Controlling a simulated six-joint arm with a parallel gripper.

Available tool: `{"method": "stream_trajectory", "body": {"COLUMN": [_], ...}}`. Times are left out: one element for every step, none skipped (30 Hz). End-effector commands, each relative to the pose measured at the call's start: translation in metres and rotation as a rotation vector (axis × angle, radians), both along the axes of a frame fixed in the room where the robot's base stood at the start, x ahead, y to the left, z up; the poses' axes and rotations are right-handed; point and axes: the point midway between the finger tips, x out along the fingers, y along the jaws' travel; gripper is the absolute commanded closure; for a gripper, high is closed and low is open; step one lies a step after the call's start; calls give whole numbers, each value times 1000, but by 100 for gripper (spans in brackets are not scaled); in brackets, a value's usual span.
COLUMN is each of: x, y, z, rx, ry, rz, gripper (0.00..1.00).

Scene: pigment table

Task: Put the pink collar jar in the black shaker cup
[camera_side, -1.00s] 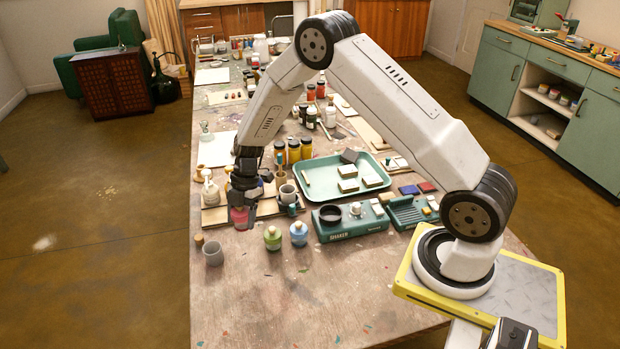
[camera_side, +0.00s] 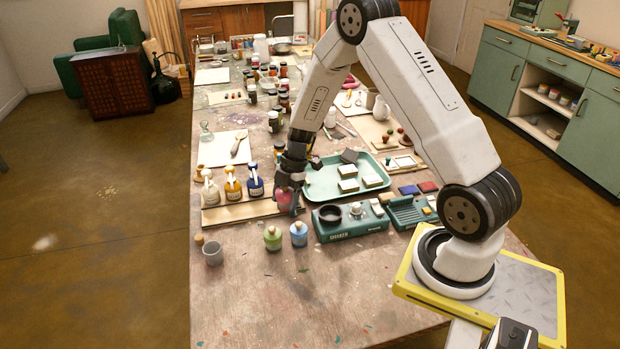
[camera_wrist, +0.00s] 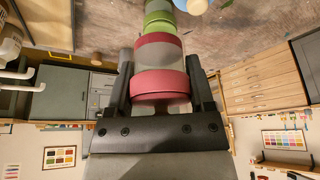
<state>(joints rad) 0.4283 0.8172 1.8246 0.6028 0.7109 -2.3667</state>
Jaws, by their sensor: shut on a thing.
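The pink collar jar (camera_side: 283,197) is in my gripper (camera_side: 290,190), which is shut on it and holds it near the right end of the wooden board. In the wrist view the jar's pink bands and grey body (camera_wrist: 160,84) sit between the two fingers of my gripper (camera_wrist: 161,65). The black shaker cup (camera_side: 329,214) is a dark round ring on the left of the green shaker base (camera_side: 350,229). It is to the right of the held jar and apart from it. My fingers partly hide the jar in the side view.
A green jar (camera_side: 272,239) and a blue jar (camera_side: 299,234) stand left of the shaker base. A grey cup (camera_side: 213,252) is further left. Pump bottles (camera_side: 232,186) stand on the wooden board. A teal tray (camera_side: 320,190) lies behind the shaker.

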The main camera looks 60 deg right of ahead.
Motion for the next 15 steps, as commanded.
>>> {"method": "stream_trajectory", "body": {"x": [-11,-17,-25,-31,-37,-45,-51,-56,-63,-67,-72,-77,-80,-83,-86], "y": [-14,-20,-28,-34,-40,-47,-51,-55,-60,-64,-67,-70,-72,-73,-76], "z": [2,3,3,4,5,6,6,6,7,8,8,8,8,9,9], "rx": [1,1,0,0,-1,0,0,0,-1,-1,-2,-2,-2,-2,-2], "ry": [0,0,1,0,1,1,2,1,2,1,1,3,3,3,2], "rz": [-40,-61,-85,-103,-121,-145,-161,-177,-196,-210,-221,-235,-243,-250,-259], "gripper": [100,100,100,100,100,100,100,100,100,100,100,100,100,100,100]}}
